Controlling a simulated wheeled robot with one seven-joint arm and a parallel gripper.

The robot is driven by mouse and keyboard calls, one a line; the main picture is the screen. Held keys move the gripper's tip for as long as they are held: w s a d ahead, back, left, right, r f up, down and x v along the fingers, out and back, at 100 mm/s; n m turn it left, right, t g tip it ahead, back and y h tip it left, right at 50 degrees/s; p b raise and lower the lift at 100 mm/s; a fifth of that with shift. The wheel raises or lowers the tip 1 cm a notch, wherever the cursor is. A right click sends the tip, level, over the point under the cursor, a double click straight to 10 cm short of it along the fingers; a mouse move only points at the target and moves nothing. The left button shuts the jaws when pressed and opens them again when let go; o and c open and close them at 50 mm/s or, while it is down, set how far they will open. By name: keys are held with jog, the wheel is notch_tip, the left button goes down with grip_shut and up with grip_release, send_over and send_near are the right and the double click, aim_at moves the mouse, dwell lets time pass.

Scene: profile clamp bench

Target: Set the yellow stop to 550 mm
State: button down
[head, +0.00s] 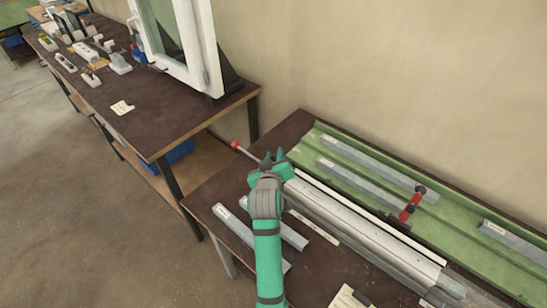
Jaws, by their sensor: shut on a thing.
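My gripper (274,157) is at the far left end of a long grey rail (345,215) on the near bench. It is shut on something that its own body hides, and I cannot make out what. A thin rod with a red ball end (235,144) sticks out to the left, just beyond the gripper. I see no yellow stop; it may be behind the gripper. A pale strip (340,200) runs along the rail, but no scale marks can be read.
A green tray (455,245) behind the rail holds several grey profiles and a red-and-black clamp (411,205). Loose profiles (235,228) and a note (350,298) lie in front. Another bench (150,120) at left carries a white window frame (205,65) and small parts.

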jog(key=c, duration=1.5)
grip_release()
jog(key=shift+s+a, duration=0.15)
jog(key=shift+a, duration=0.1)
jog(key=shift+d, duration=0.15)
jog(key=v, duration=1)
jog(key=shift+s+r, duration=0.15)
jog(key=shift+s, duration=0.15)
